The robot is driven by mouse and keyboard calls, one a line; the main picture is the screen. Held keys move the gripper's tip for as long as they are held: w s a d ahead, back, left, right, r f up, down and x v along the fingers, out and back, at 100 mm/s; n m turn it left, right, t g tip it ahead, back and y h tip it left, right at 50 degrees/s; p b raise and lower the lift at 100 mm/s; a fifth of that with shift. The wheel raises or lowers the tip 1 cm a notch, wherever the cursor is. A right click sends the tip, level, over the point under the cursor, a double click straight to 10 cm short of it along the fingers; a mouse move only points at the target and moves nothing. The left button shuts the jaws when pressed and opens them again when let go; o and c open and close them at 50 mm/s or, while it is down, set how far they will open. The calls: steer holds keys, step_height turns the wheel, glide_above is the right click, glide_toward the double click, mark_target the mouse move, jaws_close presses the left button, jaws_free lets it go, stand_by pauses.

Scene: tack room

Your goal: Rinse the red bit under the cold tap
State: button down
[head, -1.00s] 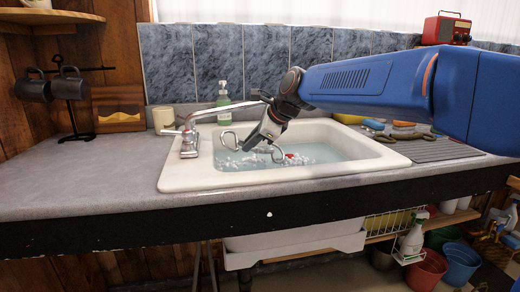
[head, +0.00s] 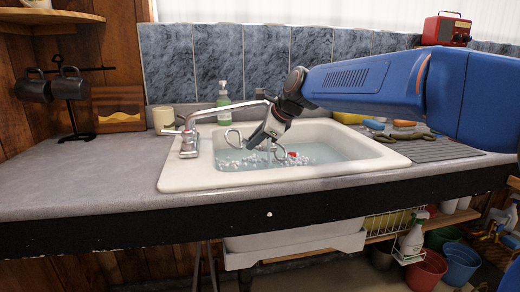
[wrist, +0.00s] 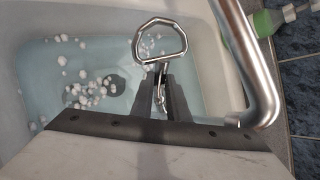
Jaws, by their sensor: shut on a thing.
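My gripper (head: 258,139) is shut on a metal bit, low over the sink and beneath the tap's spout. One bit ring (head: 233,138) sticks out left of the jaws and the other ring (head: 280,152) lies to their right, with a small red patch (head: 292,154) beside it. In the wrist view a ring (wrist: 160,40) stands beyond the fingertips (wrist: 160,95); the middle of the bit is hidden between the jaws. The chrome tap (head: 190,140) stands at the sink's left rim, and its spout (wrist: 245,60) passes close right of the gripper in the wrist view. I cannot tell whether water runs.
The white sink (head: 200,182) holds water with clumps of white foam (wrist: 88,95). A green soap bottle (head: 223,95) stands behind the tap, with a cream cup (head: 163,119) to its left. A ribbed drainer mat (head: 435,149) lies right of the sink. The left counter (head: 90,180) is clear in front.

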steer(key=shift+s+d, duration=0.25)
steer(key=shift+s, duration=0.65)
steer(key=shift+s+d, duration=0.25)
steer(key=shift+s, duration=0.6)
steer(key=shift+w+a, duration=0.25)
steer(key=shift+w, duration=0.65)
stand_by(0.6)
stand_by(0.3)
steer(key=s+d, duration=0.4)
steer(key=d, duration=0.4)
steer(key=shift+s+d, duration=0.35)
steer(key=shift+s, duration=0.05)
stand_by(0.5)
